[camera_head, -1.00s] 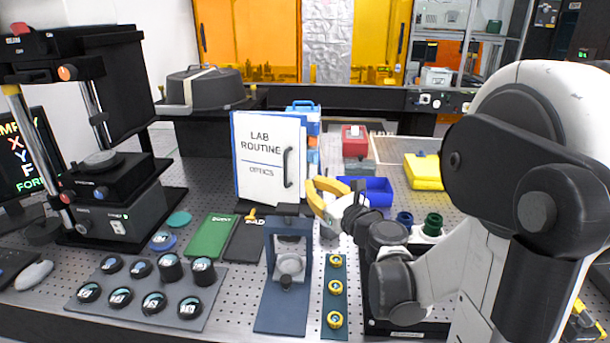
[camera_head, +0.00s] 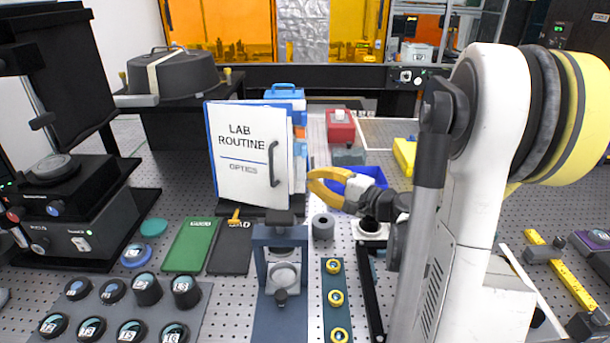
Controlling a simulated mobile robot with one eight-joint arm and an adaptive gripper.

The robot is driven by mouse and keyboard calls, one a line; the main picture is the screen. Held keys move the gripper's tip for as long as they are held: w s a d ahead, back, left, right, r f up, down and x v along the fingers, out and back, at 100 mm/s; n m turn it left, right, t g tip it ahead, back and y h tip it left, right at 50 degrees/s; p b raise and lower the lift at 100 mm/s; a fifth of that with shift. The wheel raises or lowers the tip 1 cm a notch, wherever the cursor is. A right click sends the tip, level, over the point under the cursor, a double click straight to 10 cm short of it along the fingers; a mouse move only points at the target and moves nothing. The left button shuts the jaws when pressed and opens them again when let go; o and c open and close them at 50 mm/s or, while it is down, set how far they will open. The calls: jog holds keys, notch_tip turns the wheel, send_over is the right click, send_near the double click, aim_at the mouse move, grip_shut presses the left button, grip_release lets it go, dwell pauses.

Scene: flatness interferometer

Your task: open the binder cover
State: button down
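The binder (camera_head: 238,180) stands upright on the optical table, with a white front cover reading "LAB ROUTINE" and "OPTICS" and a blue edge. The cover is shut or nearly so. A dark vertical handle (camera_head: 273,164) is on the cover's right side. My gripper (camera_head: 312,181) has yellow fingers and is just right of the binder, pointing left toward the handle. Its fingers are spread with a gap between them, and nothing shows in it. It appears apart from the handle.
A dark blue stand (camera_head: 281,262) is in front of the binder, beside a strip with yellow rings (camera_head: 336,298). Green (camera_head: 188,246) and black pads lie front left. A blue bin (camera_head: 355,190) and red box (camera_head: 340,126) are behind my gripper. Several lens mounts fill the left front.

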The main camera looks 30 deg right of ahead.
aim_at(279, 180)
jog(key=b+x, duration=0.2)
jog(key=x, duration=0.6)
jog(key=shift+w, duration=0.1)
jog(key=s+a, duration=0.2)
jog(key=a, duration=0.1)
jog(key=s+a, duration=0.1)
jog(key=a, duration=0.1)
jog(key=shift+s+a+r, duration=0.1)
jog(key=shift+s+r, duration=0.1)
jog(key=shift+r, duration=0.2)
